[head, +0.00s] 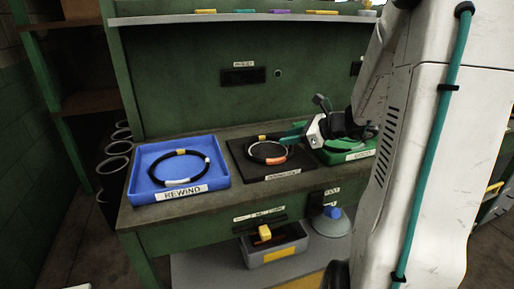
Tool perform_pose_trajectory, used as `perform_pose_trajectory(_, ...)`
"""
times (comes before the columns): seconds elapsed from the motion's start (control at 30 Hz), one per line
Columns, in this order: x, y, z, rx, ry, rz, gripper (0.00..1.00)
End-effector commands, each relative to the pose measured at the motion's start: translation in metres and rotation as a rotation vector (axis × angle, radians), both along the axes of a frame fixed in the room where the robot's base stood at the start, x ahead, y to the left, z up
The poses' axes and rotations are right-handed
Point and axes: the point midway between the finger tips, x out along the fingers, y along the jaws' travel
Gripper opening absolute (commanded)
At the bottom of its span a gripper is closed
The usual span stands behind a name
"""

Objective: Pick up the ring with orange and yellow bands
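The ring with orange and yellow bands (276,161) lies on a black tray (283,176) in the middle of the bench. Its orange band faces the front and its yellow band is at the back. My gripper (291,136), with teal fingers, is just beyond the ring's back right side. The fingers are small and seen from the side, so I cannot tell their gap or whether they touch the ring.
A blue tray (216,183) labelled REWIND holds a black ring (153,168) with white and yellow bands. A green tray (366,148) is at the right, partly hidden by my arm. A shelf (165,20) runs above the back panel. A grey bin (262,262) stands below.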

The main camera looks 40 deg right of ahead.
Motion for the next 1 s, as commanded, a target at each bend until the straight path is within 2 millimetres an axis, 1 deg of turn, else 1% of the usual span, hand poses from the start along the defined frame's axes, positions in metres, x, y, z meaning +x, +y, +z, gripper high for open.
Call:
perform_pose_trajectory(0.03, -0.001, -0.024, -0.008, 0.054, 0.003, -0.085, 0.35)
perform_pose_trajectory(0.1, -0.001, -0.045, -0.014, 0.107, 0.0, -0.168, 0.35)
perform_pose_trajectory(0.2, 0.001, -0.059, -0.019, 0.146, -0.002, -0.226, 0.35)
perform_pose_trajectory(0.27, 0.006, -0.06, -0.022, 0.155, -0.003, -0.237, 0.35)
perform_pose_trajectory(0.47, 0.026, -0.053, -0.03, 0.154, -0.002, -0.235, 0.35)
perform_pose_trajectory(0.73, 0.06, -0.043, -0.045, 0.152, -0.003, -0.232, 0.35)
perform_pose_trajectory(0.83, 0.067, -0.041, -0.047, 0.152, -0.004, -0.233, 0.35)
perform_pose_trajectory(1.0, 0.068, -0.041, -0.048, 0.151, -0.004, -0.235, 0.35)
